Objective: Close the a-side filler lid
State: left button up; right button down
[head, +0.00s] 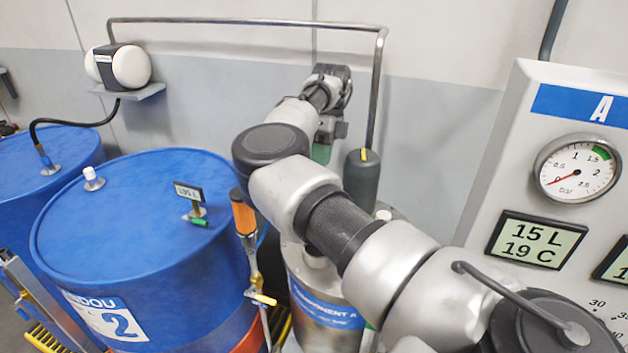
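The steel tank labelled "COMPONENT A" (322,312) stands in the lower middle, largely behind my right arm. My arm covers most of its top, and I cannot make out the filler lid or whether it is open. My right arm comes in from the lower right, bends above the tank and reaches to the back. My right gripper (328,134) is small and dark at its far end, pointing down beyond the tank. A green piece (321,153) shows just below it; I cannot tell whether they touch. The fingers are too unclear to read. My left gripper is out of view.
A dark green cylinder (362,180) stands on the tank close to my forearm. An orange-handled tool (243,215) and a blue drum (130,225) are to the left. A panel marked A (520,190) with gauge (577,168) and display (536,241) is at right.

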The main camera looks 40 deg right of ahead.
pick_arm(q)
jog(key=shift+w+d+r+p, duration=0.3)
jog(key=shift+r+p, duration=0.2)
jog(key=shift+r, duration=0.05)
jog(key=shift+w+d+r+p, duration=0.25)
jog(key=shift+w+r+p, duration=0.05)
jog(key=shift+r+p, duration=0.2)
pick_arm(e)
jog(key=x, duration=0.9)
jog(key=shift+f, duration=0.2)
jog(key=shift+s+a, duration=0.1)
jog(key=shift+f, duration=0.1)
